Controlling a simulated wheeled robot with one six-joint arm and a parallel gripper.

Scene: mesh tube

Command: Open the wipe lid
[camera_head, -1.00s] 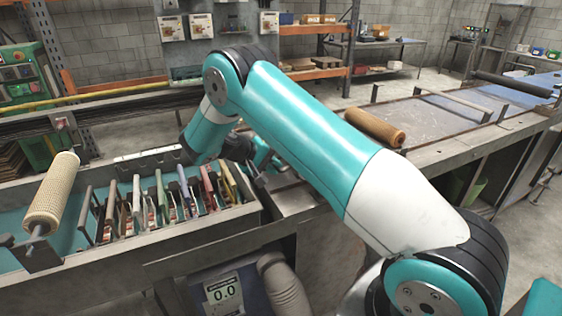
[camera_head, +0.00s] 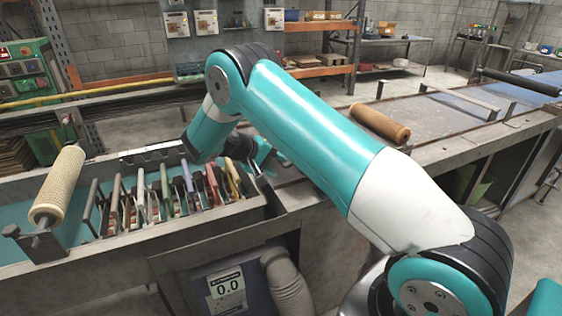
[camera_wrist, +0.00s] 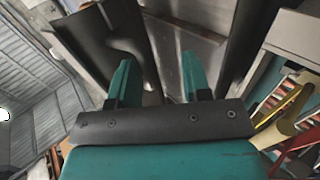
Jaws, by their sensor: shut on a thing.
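The wipe lid (camera_head: 272,199) is a dark plate standing steeply tilted at the right end of the long trough, seen almost edge-on in the head view. In the wrist view, a dark panel (camera_wrist: 98,40) with a curved grey bar (camera_wrist: 128,46) beside it appears to be this lid and its handle. My gripper (camera_wrist: 158,68) has its teal fingers close around the bar's lower part. The exact contact is hard to make out. In the head view my gripper (camera_head: 264,160) is small and partly hidden behind my arm, next to the lid's upper edge.
A row of several coloured-handled tools (camera_head: 165,195) stands in the trough left of the lid. A beige mesh roller (camera_head: 60,185) rests at the trough's left end. A brown roller (camera_head: 380,122) lies on the bench at right. A grey hose (camera_head: 287,280) hangs below.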

